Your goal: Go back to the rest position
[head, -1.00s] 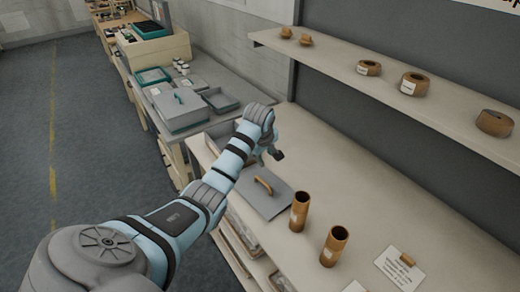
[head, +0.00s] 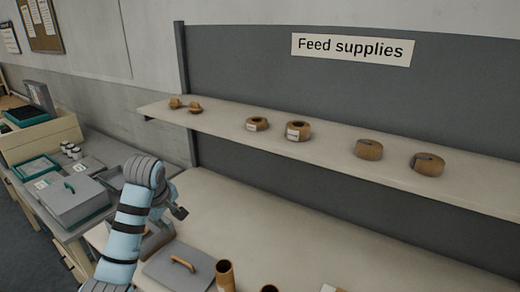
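My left arm rises from the lower left, and its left gripper (head: 178,208) hangs small and dark over the far left part of the workbench, by a grey tray (head: 152,243). Its fingers are too small and partly hidden by the wrist to tell open from shut. I see nothing held in it. A grey lid with a wooden handle (head: 160,272) lies in front of the tray, below the gripper and apart from it. My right gripper is not in view.
Two brown tubes, one here (head: 225,275), stand at the bottom edge. Several brown rolls (head: 298,130) sit on the shelf (head: 330,160) under the "Feed supplies" sign (head: 352,49). A side table holds a grey box (head: 75,198). The middle of the bench (head: 290,225) is clear.

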